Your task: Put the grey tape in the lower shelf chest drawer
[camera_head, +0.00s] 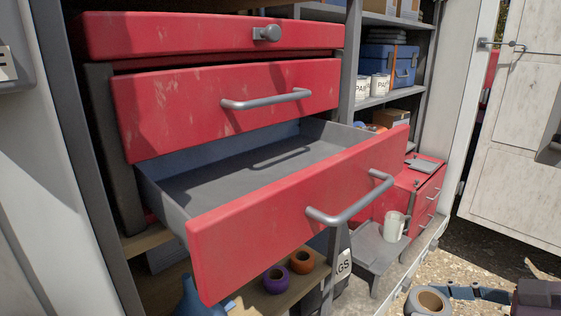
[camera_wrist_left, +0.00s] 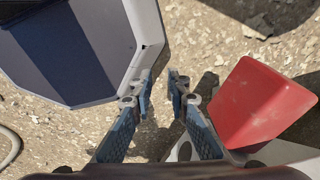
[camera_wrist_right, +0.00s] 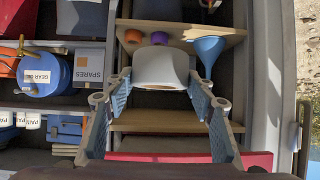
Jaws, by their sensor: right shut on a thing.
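The grey tape (camera_head: 428,301) is at the bottom right in the head view, held by my right gripper (camera_head: 470,291). In the right wrist view the grey tape roll (camera_wrist_right: 160,66) sits between the fingertips. A red chest has its wide lower drawer (camera_head: 275,215) pulled out; its grey inside looks empty. A smaller red chest (camera_head: 430,200) stands low at the right, its drawers appearing shut, partly hidden by the open drawer. My left gripper (camera_wrist_left: 163,85) is out of the head view; in its wrist view it is slightly open and empty over gravel.
Orange and purple tape rolls (camera_head: 276,279) and a blue funnel (camera_head: 190,298) are on the shelf below the open drawer. A white mug (camera_head: 393,226) stands on a grey surface before the small chest. A red block-like object (camera_wrist_left: 262,105) is beside my left gripper.

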